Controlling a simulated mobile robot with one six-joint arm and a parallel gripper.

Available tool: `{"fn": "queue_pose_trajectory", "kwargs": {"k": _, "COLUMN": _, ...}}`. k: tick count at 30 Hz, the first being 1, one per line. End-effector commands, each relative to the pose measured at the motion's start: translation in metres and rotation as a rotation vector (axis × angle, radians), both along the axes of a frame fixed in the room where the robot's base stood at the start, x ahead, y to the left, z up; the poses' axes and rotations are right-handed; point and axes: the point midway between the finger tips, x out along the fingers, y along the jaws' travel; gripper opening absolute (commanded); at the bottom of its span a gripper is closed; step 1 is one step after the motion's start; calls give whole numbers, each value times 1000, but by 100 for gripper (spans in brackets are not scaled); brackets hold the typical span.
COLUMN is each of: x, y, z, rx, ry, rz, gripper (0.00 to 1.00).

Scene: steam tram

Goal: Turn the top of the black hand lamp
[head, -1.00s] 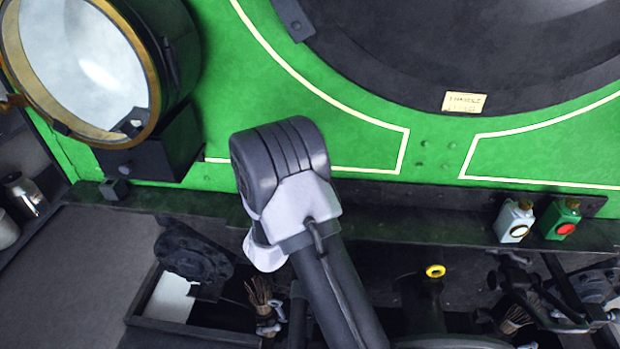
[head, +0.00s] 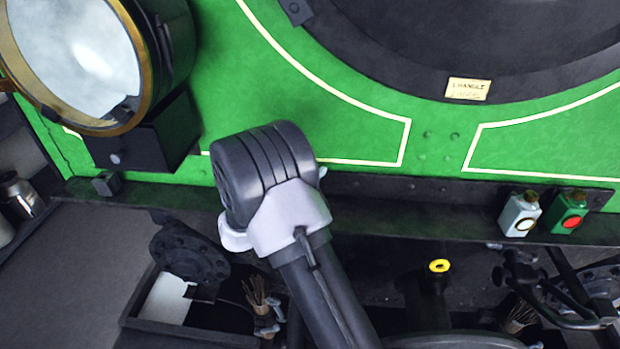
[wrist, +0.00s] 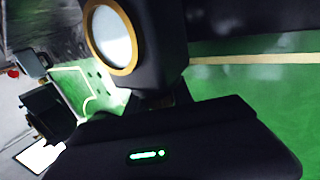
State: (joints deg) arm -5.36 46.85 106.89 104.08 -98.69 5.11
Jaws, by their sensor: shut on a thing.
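The black hand lamp (wrist: 158,45) shows close up in the wrist view, a dark boxy body with a brass-rimmed round white lens. Its narrowing top end points toward my gripper (wrist: 165,99). My gripper is shut on the lamp's top; the dark fingers blend with the lamp, so the exact contact is hard to see. In the head view my own arm hides both the gripper and the black hand lamp.
In the head view a white hand lamp (head: 520,214) and a green hand lamp (head: 567,212) stand on the ledge at right. A large brass-rimmed headlamp (head: 160,140) is at upper left. Below are a yellow-topped post (head: 439,266) and an open box (head: 150,325).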

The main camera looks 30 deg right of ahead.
Motion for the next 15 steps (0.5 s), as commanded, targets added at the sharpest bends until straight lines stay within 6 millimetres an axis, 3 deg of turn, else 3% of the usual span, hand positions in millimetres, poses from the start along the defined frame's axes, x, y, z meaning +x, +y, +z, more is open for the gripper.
{"fn": "queue_pose_trajectory", "kwargs": {"k": 15, "x": -11, "y": -2, "z": 0, "rx": 0, "ry": 1, "rz": -414, "gripper": 0}}
